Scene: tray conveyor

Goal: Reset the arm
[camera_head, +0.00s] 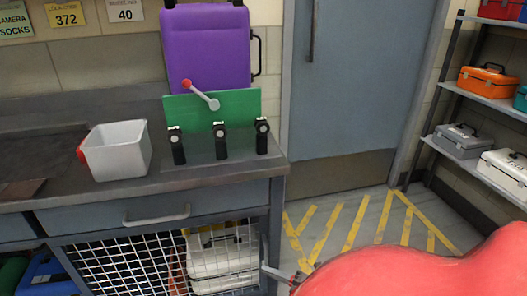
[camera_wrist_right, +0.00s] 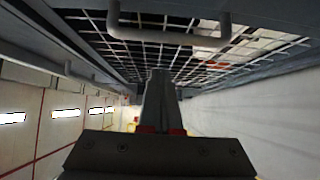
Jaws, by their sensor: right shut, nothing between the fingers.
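My right arm enters the head view from the lower right as a large red shape. Its gripper (camera_head: 276,271) shows only as a small dark piece near the lower right corner of the wire-mesh front (camera_head: 130,262) of the counter. In the right wrist view the dark fingers of the right gripper (camera_wrist_right: 158,78) are together, with nothing between them. A grey bar handle (camera_wrist_right: 170,34) on the mesh lies above the fingers in that view; they look apart from it. My left gripper is not in view.
A grey counter (camera_head: 70,197) holds a white bin (camera_head: 120,150), a green panel (camera_head: 235,104) with a lever, several black clamp-like posts and a purple case (camera_head: 205,45). Shelves with toolboxes (camera_head: 488,80) stand right. Striped floor (camera_head: 340,225) lies before a blue-grey door.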

